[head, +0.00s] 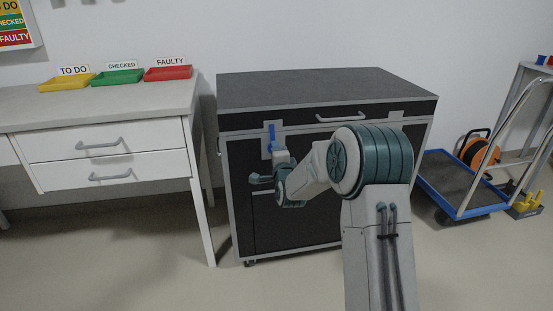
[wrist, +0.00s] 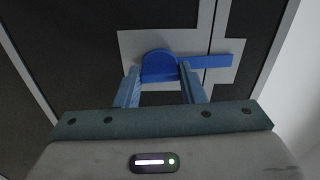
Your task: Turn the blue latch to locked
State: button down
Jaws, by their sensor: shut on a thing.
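The blue latch (head: 272,134) is on a grey plate on the front of the black case (head: 325,88), near its upper left. Its blue bar points up in the head view. In the wrist view the latch (wrist: 158,66) shows a rounded blue knob, with the flat bar running to the right across a seam in the case front. My gripper (wrist: 159,72) is shut on the knob, one finger on each side. In the head view my gripper and wrist hide the lower part of the latch.
A white table (head: 25,109) with yellow, green and red trays stands at the left. A grey handle (head: 340,117) is on the case front. A blue-edged trolley (head: 462,181) stands at the right. Floor in front of the case is open.

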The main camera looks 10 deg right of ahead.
jog(key=shift+a+m, duration=0.15)
jog(key=shift+m, duration=0.25)
jog(key=c, duration=0.9)
grip_release()
jog(key=shift+a, duration=0.1)
jog(key=shift+d, duration=0.2)
jog(key=shift+s, duration=0.15)
jog(key=s, duration=0.4)
jog(key=s+d+p, duration=0.1)
jog(key=s, duration=0.4)
jog(key=s+p, duration=0.1)
jog(key=s, duration=0.3)
jog(key=shift+s+d, duration=0.15)
jog(key=shift+s, duration=0.1)
jog(key=shift+p, duration=0.3)
